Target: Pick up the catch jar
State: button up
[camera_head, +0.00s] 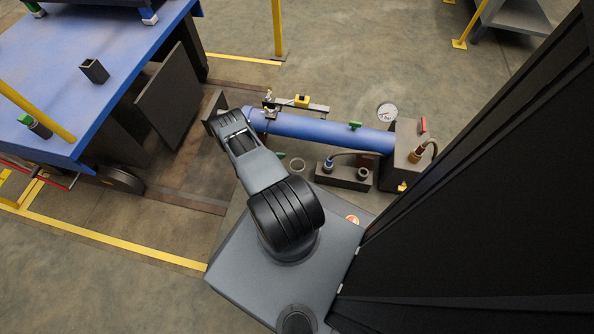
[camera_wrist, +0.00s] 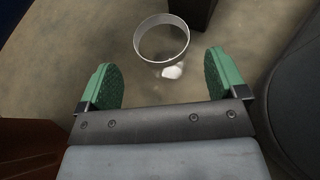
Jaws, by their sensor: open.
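The catch jar (camera_wrist: 162,40) is a clear, round, open-topped jar with a pale rim. In the wrist view it is at the top, just past and roughly between my fingertips, not touching them. A bright white spot shows at its lower side. In the head view the jar (camera_head: 297,165) is small, beside the blue pipe and right of my arm. My gripper (camera_wrist: 161,80) has two green ridged pads, spread wide with nothing between them. In the head view my arm hides most of the gripper; only a bit of green shows.
A blue pipe (camera_head: 330,131) runs behind the jar to a grey block (camera_head: 408,157). A dark box with fittings (camera_head: 343,175) stands just right of the jar. A blue table (camera_head: 95,60) is at the left. Concrete floor is open at the back.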

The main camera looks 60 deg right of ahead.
aim_at(297, 164)
jog(key=shift+b+x, duration=1.15)
jog(key=shift+x, duration=2.2)
jog(key=shift+c, duration=0.2)
jog(key=c, duration=1)
